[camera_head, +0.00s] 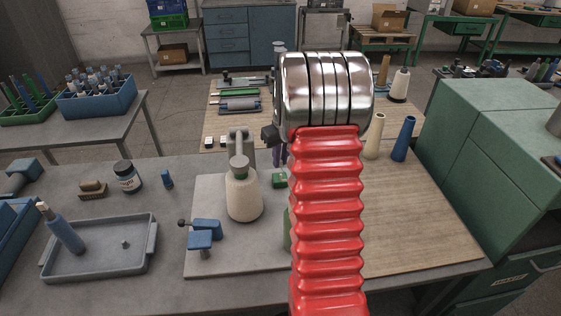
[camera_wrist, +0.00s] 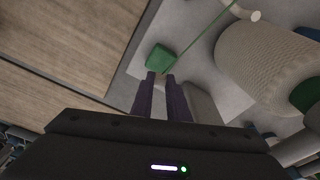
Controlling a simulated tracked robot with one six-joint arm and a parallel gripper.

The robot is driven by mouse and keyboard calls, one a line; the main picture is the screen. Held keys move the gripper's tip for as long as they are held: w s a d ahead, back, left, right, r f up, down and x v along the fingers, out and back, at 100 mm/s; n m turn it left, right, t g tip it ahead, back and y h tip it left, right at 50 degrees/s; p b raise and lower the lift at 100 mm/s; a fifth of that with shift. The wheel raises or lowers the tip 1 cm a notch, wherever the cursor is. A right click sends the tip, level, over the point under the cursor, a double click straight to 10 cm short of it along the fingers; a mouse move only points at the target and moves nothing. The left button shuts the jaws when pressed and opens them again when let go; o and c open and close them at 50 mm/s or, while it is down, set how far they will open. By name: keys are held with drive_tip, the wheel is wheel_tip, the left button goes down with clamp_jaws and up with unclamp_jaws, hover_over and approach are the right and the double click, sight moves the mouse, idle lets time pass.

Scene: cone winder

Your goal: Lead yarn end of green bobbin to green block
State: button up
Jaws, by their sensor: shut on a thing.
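The green block (camera_wrist: 160,58) lies on the grey plate just beyond my fingertips in the wrist view; in the head view the block (camera_head: 279,180) shows left of my red arm. My gripper (camera_wrist: 161,75) has its dark purple fingers close together, shut on the yarn end. A taut green yarn (camera_wrist: 208,35) runs from the fingertips up and right out of the wrist view. A pale green shape (camera_head: 287,232), perhaps the green bobbin, is mostly hidden behind my arm. In the head view my gripper (camera_head: 282,160) is partly hidden.
A cream yarn cone (camera_head: 243,196) with a green core stands on the grey plate, close to the right in the wrist view (camera_wrist: 270,62). A blue clamp (camera_head: 203,234) is at the plate's front left.

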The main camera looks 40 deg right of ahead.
drive_tip(key=shift+f, duration=0.1)
drive_tip(key=shift+f, duration=1.85)
drive_tip(key=shift+f, duration=0.45)
idle(0.6)
drive_tip(key=o, duration=0.8)
drive_tip(key=shift+c, duration=0.2)
drive_tip(key=shift+o, duration=0.6)
drive_tip(key=o, duration=0.4)
drive_tip(key=shift+c, duration=0.2)
drive_tip(key=shift+r, duration=0.1)
